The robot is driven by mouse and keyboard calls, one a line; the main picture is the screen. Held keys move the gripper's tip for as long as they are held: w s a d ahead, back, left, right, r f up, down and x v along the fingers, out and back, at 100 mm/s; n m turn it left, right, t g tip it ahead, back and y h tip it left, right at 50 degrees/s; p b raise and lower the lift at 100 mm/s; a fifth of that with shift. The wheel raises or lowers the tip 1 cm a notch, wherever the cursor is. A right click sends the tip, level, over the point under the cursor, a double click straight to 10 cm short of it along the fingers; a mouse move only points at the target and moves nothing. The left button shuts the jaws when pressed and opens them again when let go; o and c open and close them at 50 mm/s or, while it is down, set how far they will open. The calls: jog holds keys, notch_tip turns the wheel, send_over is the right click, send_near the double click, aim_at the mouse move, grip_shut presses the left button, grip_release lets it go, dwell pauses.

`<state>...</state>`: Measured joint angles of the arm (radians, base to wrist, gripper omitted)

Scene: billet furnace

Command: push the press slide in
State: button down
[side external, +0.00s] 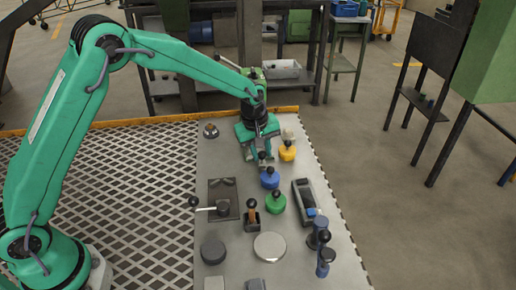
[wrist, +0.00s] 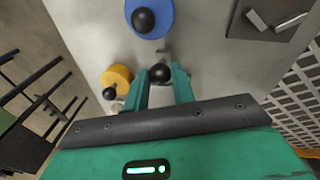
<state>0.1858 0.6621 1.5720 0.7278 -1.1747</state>
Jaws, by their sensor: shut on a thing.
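My gripper (side external: 262,158) is at the far part of the grey worktop, pointing down. In the wrist view my gripper (wrist: 161,80) has its two green fingers on either side of a black ball knob (wrist: 160,73), shut on it. A small grey metal piece (wrist: 164,53) shows just beyond the knob. The knob looks to belong to the press slide, but the slide's body is mostly hidden by my gripper, so I cannot tell how far in it is.
A yellow disc with a black knob (side external: 287,151) stands close at the right, a blue one (side external: 270,177) just in front. A green knobbed disc (side external: 276,202), a lever plate (side external: 223,190) and a dark tray (side external: 305,200) stand nearer. A grey domed piece (side external: 210,130) is at the far left.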

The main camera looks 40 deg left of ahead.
jog(key=shift+w+a, duration=1.35)
jog(key=shift+a, duration=0.05)
jog(key=c, duration=1.2)
grip_release()
jog(key=shift+s+a+r, duration=0.1)
jog(key=shift+s+r, duration=0.15)
jog(key=shift+r, duration=1.05)
jog(key=shift+s+d+r, duration=0.1)
jog(key=shift+s+r, duration=0.1)
jog(key=shift+r, duration=1.1)
jog(key=shift+s+a+r, duration=0.1)
jog(key=shift+s+r, duration=0.15)
jog(key=shift+r, duration=1.05)
